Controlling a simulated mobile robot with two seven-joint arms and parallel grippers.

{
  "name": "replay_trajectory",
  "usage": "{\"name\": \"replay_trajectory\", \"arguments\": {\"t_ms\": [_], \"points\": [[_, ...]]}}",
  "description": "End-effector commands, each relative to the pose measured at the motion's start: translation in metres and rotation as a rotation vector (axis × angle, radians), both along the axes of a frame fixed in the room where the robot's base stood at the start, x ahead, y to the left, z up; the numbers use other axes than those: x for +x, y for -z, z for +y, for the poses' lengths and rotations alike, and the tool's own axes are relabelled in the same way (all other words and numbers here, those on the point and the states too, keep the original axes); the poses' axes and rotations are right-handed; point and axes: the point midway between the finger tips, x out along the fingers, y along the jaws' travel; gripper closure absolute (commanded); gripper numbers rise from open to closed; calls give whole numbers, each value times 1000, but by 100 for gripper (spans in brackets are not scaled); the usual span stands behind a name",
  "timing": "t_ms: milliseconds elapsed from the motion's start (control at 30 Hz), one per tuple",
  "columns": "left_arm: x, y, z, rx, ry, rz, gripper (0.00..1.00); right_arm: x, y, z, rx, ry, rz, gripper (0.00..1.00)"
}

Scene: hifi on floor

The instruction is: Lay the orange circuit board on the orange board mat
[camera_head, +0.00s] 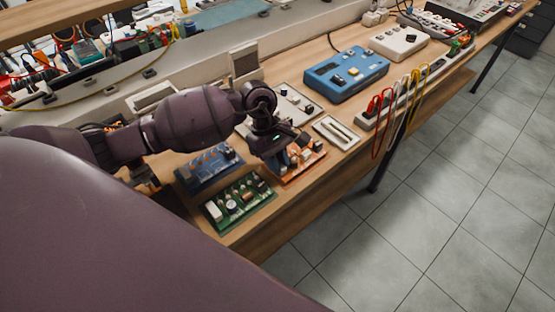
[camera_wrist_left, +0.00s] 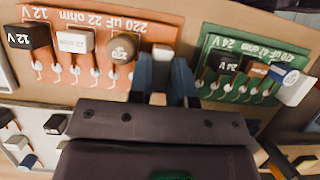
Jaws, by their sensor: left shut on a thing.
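The orange circuit board (camera_head: 305,168) is near the bench's front edge, partly hidden by my left gripper (camera_head: 280,153). In the left wrist view the orange board (camera_wrist_left: 72,77) carries a black 12 V block, a white 22 ohm block and a brown 220 uF part. My left gripper, also in the wrist view (camera_wrist_left: 162,78), is shut on a small white block at the board's right end. I cannot make out an orange mat apart from the board, nor tell whether the board touches the bench. My right gripper is not in view.
A green board (camera_head: 240,203) and a blue board (camera_head: 208,168) lie left of the orange one. A white board (camera_head: 290,103) with parts is behind it, a white tray (camera_head: 336,132) to its right. A blue case (camera_head: 345,73) and hanging red and yellow leads (camera_head: 413,100) are farther right.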

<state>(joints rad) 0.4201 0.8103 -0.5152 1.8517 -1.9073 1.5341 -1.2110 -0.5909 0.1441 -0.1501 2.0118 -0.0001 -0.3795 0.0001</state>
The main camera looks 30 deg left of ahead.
Motion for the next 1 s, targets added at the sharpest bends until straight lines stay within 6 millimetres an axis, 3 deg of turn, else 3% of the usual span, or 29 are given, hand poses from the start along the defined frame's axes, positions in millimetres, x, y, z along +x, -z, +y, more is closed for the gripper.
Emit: {"name": "replay_trajectory", "arguments": {"t_ms": [867,900,1000], "points": [[0,2,0,0,0,-1,100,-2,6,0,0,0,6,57],[0,2,0,0,0,-1,80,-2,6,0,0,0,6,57],[0,2,0,0,0,0,64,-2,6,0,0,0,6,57]]}}
